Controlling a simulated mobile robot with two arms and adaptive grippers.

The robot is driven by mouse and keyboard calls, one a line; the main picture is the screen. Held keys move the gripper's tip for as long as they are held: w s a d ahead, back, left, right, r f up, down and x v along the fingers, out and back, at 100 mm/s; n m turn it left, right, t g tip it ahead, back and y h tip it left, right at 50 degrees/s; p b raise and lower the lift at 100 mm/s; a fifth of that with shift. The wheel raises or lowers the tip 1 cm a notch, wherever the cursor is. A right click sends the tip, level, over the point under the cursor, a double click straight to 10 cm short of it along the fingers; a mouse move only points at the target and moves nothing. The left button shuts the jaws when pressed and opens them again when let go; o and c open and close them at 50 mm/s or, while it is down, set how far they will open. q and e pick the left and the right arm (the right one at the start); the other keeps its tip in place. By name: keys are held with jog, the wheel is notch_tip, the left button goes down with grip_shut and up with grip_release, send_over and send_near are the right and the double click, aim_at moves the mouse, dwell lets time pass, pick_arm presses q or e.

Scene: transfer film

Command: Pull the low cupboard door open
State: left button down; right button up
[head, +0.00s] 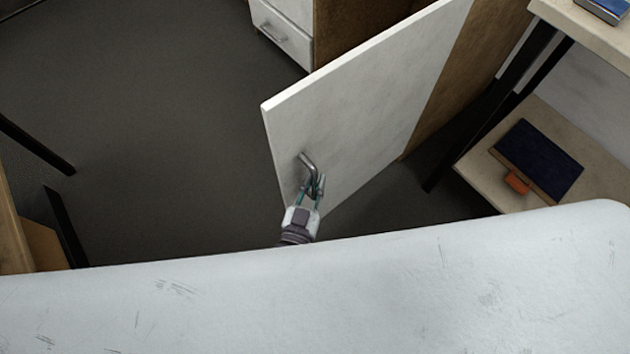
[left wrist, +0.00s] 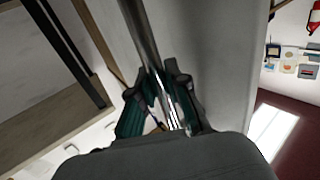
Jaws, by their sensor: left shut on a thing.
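The white low cupboard door (head: 350,115) stands swung out from its brown cupboard body (head: 465,70) in the head view. A metal bar handle (head: 308,162) is fixed on its face near the free edge. My left gripper (head: 312,190) is shut on the handle's lower part. In the left wrist view, the two green-padded fingers (left wrist: 160,100) close around the shiny handle bar (left wrist: 140,35), with the pale door (left wrist: 210,60) behind. The cupboard's inside is hidden behind the door. My right gripper does not show.
A shelf unit at the right holds a dark blue book (head: 540,160) and an orange item (head: 517,183) on its low shelf. A white drawer (head: 280,35) is at the back. Dark table legs (head: 35,145) stand at left. Grey floor (head: 170,130) left of the door is clear.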

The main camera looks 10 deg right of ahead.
pick_arm(q)
jog(key=shift+a, duration=0.1)
jog(key=c, duration=1.1)
grip_release()
jog(key=shift+c, duration=0.2)
jog(key=shift+s, duration=0.1)
jog(key=v, duration=1.2)
jog(key=shift+f, duration=0.1)
